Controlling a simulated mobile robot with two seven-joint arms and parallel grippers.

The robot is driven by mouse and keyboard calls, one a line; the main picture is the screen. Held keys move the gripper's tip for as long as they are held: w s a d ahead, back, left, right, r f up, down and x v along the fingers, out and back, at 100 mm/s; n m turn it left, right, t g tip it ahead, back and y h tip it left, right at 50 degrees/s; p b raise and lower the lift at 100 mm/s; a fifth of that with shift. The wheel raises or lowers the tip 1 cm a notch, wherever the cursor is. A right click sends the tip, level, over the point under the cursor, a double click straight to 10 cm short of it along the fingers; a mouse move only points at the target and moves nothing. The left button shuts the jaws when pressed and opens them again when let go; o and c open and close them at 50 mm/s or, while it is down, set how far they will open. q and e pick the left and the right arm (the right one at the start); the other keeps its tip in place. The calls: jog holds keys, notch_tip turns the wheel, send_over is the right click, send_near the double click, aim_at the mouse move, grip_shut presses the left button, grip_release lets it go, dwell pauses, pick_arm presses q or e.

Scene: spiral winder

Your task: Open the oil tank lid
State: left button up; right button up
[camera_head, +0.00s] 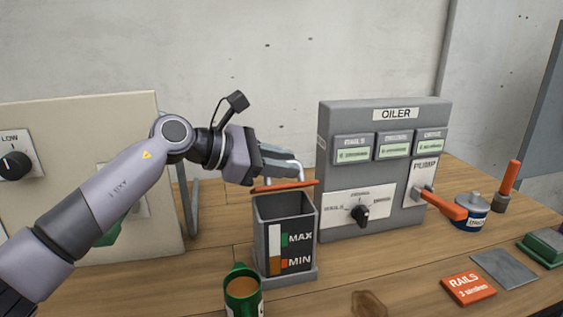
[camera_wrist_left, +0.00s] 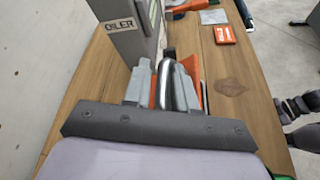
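The grey oil tank (camera_head: 262,235) stands on the table with MAX and MIN marks and a level strip on its front. Its thin orange lid (camera_head: 262,189) shows almost edge-on, slightly tilted, just above the tank's rim, with part of the tank's inside visible below it. My left gripper (camera_head: 290,165) is above the lid, its fingers on either side of the lid's silver handle. In the left wrist view the handle (camera_wrist_left: 167,85) lies between the fingers, with orange lid (camera_wrist_left: 194,70) beyond. The fingers look closed on it. My right gripper is not clearly visible.
The grey OILER panel (camera_head: 335,145) stands right of the tank, with its orange pump lever (camera_head: 443,204). A green can (camera_head: 243,290) of brown liquid stands in front of the tank. A red RAILS card (camera_head: 468,288) and a blue pot (camera_head: 472,212) are farther right.

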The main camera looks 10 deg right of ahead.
pick_arm(q)
jog(key=b+v, duration=0.1)
jog(key=v, duration=0.6)
dwell(0.4)
jog(key=shift+a, duration=0.1)
